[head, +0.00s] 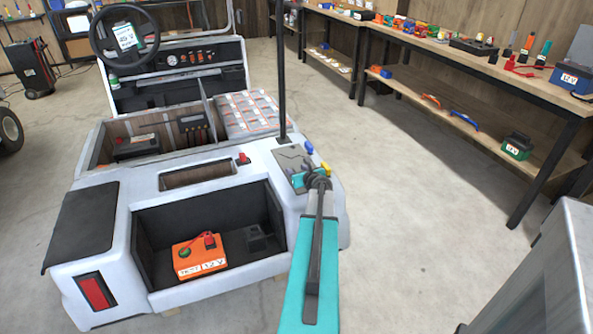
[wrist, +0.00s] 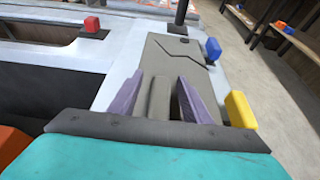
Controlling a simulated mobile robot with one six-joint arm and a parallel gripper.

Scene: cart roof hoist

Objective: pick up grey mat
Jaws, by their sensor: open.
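The grey mat (head: 290,157) lies flat on the white rear deck of the cart, at its right corner, with a dark jagged line across it. In the wrist view the mat (wrist: 190,62) spreads ahead of my gripper (wrist: 159,92). The two purple fingers stand apart over its near part, so my gripper is open. A raised grey strip lies between the fingers; I cannot tell if it belongs to the mat. In the head view my gripper (head: 319,181) is at the mat's near right end and hides part of it. Contact cannot be made out.
A blue block (wrist: 213,49) and a yellow block (wrist: 240,109) sit along the mat's right edge. A red block (wrist: 93,26) is to the left. A dark post (head: 281,75) rises behind the mat. An orange battery (head: 199,256) sits in the open bay at left.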

